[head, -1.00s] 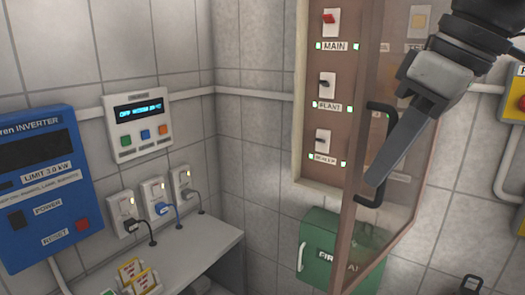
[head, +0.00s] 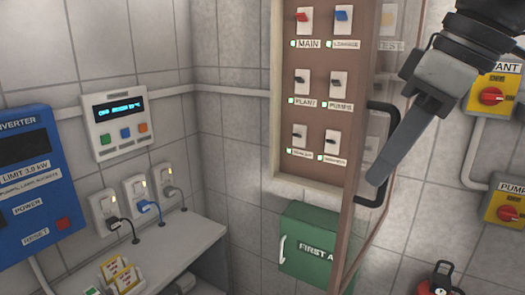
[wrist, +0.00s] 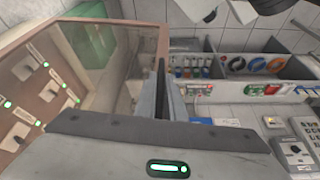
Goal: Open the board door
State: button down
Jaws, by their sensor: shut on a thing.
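The board door (head: 349,225) is a see-through panel in a brown frame, standing swung out from the wall board (head: 318,62). In the head view it is nearly edge-on, and both columns of switches show past it. Its black bar handle (head: 384,105) is on the door's outer face. My gripper (head: 378,178) is shut on the handle, its finger pointing down and left across it. In the wrist view the fingers (wrist: 170,98) close around the dark handle (wrist: 161,76), beside the brown door frame (wrist: 105,22). The exact finger contact is partly hidden.
A green first-aid box (head: 307,245) hangs below the board, close behind the door's lower part. Yellow switch boxes (head: 507,205) are on the right wall. A blue inverter (head: 30,185) and a shelf (head: 150,262) are at left. A red object (head: 437,281) is low at right.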

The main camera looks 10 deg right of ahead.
jog(key=c, duration=1.8)
grip_release()
jog(key=shift+c, duration=0.2)
jog(key=shift+r, duration=0.1)
jog(key=p+v, duration=0.6)
jog(key=v, duration=1.1)
jog(key=shift+s+r, duration=0.1)
jog(key=shift+s, duration=0.05)
